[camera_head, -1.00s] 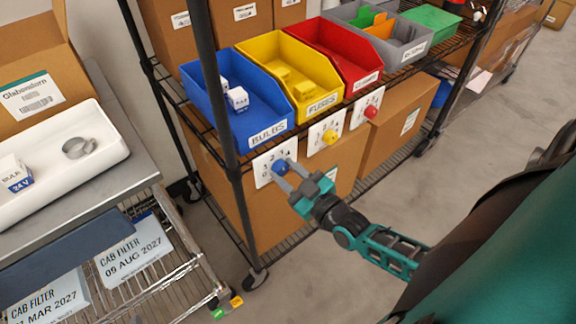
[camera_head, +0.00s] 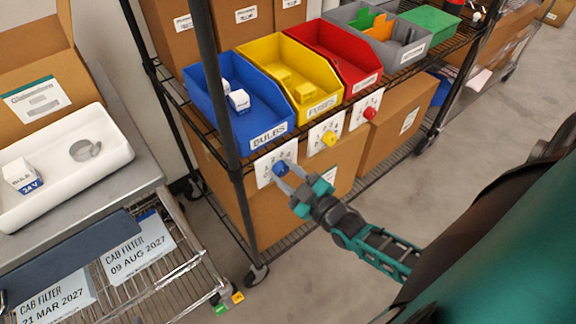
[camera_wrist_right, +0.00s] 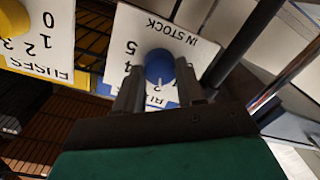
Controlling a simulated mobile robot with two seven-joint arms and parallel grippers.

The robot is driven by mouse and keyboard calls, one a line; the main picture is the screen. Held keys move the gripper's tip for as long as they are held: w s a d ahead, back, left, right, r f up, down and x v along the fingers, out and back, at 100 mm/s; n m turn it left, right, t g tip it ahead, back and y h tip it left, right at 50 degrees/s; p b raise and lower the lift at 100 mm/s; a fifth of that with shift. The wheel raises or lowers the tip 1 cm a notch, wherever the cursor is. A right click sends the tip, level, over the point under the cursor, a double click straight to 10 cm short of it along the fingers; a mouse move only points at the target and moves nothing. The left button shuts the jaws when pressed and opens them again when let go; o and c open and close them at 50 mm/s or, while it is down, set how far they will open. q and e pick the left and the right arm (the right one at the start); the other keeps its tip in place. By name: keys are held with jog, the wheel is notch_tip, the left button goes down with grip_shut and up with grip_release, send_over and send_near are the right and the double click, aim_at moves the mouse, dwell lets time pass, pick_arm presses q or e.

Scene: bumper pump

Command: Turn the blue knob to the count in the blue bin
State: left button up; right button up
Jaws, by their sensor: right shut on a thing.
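The blue bin (camera_head: 262,108), labelled BULBS, sits on the wire shelf. Two small white boxes show in it, one nearer (camera_head: 239,100) and one behind (camera_head: 224,86). Below it hangs a white dial card (camera_head: 263,174) with the blue knob (camera_head: 281,168). My right gripper (camera_head: 289,177) is shut on the blue knob, one finger on each side. In the right wrist view the blue knob (camera_wrist_right: 159,66) sits between the fingers, on a card reading IN STOCK. A white pointer mark shows near the digit 2, partly hidden by the fingers. My left gripper is out of view.
Yellow (camera_head: 300,92) and red (camera_head: 343,70) bins stand right of the blue one, with yellow (camera_head: 329,139) and red (camera_head: 369,113) knobs below. A white tray (camera_head: 110,165) holds a box and a metal clamp.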

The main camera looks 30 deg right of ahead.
jog(key=o, duration=1)
jog(key=shift+o, duration=0.2)
jog(key=shift+s, duration=0.1)
jog(key=s+d, duration=0.1)
jog(key=s, duration=1.1)
jog(key=shift+s+d+r+p, duration=0.2)
jog(key=shift+s+d+p, duration=0.1)
jog(key=shift+p, duration=0.15)
jog(key=w+a+f+m+g, duration=0.1)
jog(key=a+m+g, duration=0.4)
jog(key=a, duration=0.5)
jog(key=shift+w+f+g, duration=0.3)
jog(key=shift+f+g, duration=0.25)
jog(key=shift+g, duration=0.25)
